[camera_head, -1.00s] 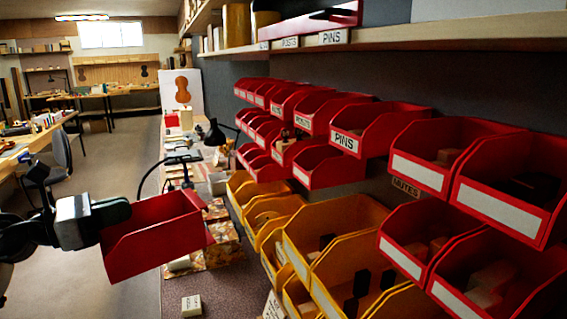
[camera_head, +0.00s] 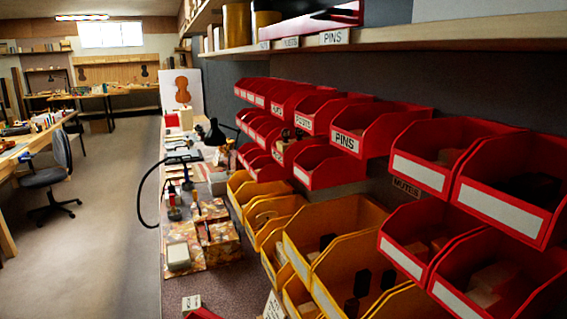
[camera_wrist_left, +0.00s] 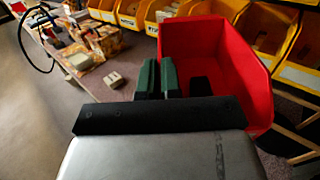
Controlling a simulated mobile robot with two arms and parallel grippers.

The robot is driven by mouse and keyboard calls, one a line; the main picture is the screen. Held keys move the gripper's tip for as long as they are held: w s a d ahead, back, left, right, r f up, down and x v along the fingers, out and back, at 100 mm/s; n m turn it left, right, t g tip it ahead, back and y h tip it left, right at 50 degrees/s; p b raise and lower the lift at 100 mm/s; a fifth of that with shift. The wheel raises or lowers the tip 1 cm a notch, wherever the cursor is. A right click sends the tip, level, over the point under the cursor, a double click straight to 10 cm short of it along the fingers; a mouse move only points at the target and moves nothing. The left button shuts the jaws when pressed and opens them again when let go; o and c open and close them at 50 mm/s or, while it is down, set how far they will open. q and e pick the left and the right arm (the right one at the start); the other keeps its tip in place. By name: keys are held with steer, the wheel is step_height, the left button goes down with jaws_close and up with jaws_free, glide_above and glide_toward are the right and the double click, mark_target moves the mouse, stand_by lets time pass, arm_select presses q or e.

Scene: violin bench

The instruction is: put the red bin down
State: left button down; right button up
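The red bin (camera_wrist_left: 225,50) fills the upper right of the left wrist view, its open inside facing the camera. In the head view only a small red corner of it (camera_head: 203,314) shows at the bottom edge. My left gripper (camera_wrist_left: 161,78), with dark green fingers, is shut on the bin's near left wall, one finger on each side of it. A small dark patch shows inside the bin beside the fingers. The bin's underside is hidden, so I cannot tell whether it touches the bench. My right gripper is not in view.
The bench top (camera_head: 215,286) has a small white labelled block (camera_head: 191,304) beside the bin. Yellow bins (camera_head: 335,232) line the bench's right side, below racked red bins (camera_head: 375,125). Patterned boxes (camera_head: 220,240) and a lamp (camera_head: 214,133) stand farther back.

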arm_select(q)
steer(key=s+f+n+y, duration=0.1)
steer(key=y, duration=0.1)
steer(key=s+d+f+n+t+y, duration=0.1)
steer(key=s+y, duration=0.1)
steer(key=s+d+f+n+t+y, duration=0.1)
steer(key=s+n+y, duration=0.1)
steer(key=shift+s+d+f, duration=0.15)
steer(key=shift+d+f, duration=0.1)
steer(key=shift+f, duration=0.05)
steer(key=shift+d+r+n+y, duration=0.25)
steer(key=shift+d+n+y, duration=0.45)
steer(key=shift+d+y, duration=0.35)
steer(key=shift+a, duration=0.1)
